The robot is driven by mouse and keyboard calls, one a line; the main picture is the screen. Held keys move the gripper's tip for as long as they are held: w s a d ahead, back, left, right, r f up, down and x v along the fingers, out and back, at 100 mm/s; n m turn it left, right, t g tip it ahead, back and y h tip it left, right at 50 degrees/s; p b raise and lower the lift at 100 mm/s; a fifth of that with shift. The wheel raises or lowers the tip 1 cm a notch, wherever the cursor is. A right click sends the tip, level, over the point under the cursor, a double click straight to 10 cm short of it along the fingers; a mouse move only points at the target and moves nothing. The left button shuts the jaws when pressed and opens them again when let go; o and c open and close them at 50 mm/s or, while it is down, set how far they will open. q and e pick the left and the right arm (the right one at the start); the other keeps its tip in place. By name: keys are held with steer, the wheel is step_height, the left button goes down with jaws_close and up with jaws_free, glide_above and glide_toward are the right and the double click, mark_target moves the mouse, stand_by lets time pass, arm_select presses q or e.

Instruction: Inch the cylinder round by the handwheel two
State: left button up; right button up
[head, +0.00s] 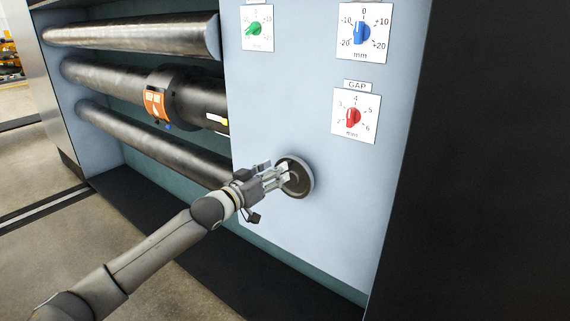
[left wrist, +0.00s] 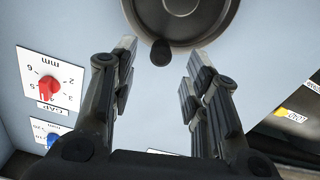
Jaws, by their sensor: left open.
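The handwheel (head: 297,178) is a dark round disc with a lighter rim on the lower part of the pale machine panel. In the left wrist view the handwheel (left wrist: 180,18) fills the top middle, with a dark knob (left wrist: 161,52) at its lower edge. My left gripper (head: 281,177) is in front of the wheel; in the left wrist view its fingers (left wrist: 158,62) are open, with the knob between and just beyond the tips. I cannot tell whether they touch it. The cylinder (head: 190,97), a dark roller with an orange label, lies left of the panel. My right gripper is out of view.
Above the wheel are a red GAP dial (head: 353,116), a blue dial (head: 361,31) and a green dial (head: 254,29). Other rollers (head: 130,36) run above and below the cylinder. A dark side wall (head: 480,160) stands at right. Open floor (head: 40,240) lies at left.

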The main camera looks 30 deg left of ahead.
arm_select(q)
steer(key=p, duration=0.1)
glide_above(290, 180)
steer(key=s, duration=0.3)
steer(key=shift+d, duration=0.1)
steer(key=shift+c, duration=0.3)
jaws_close()
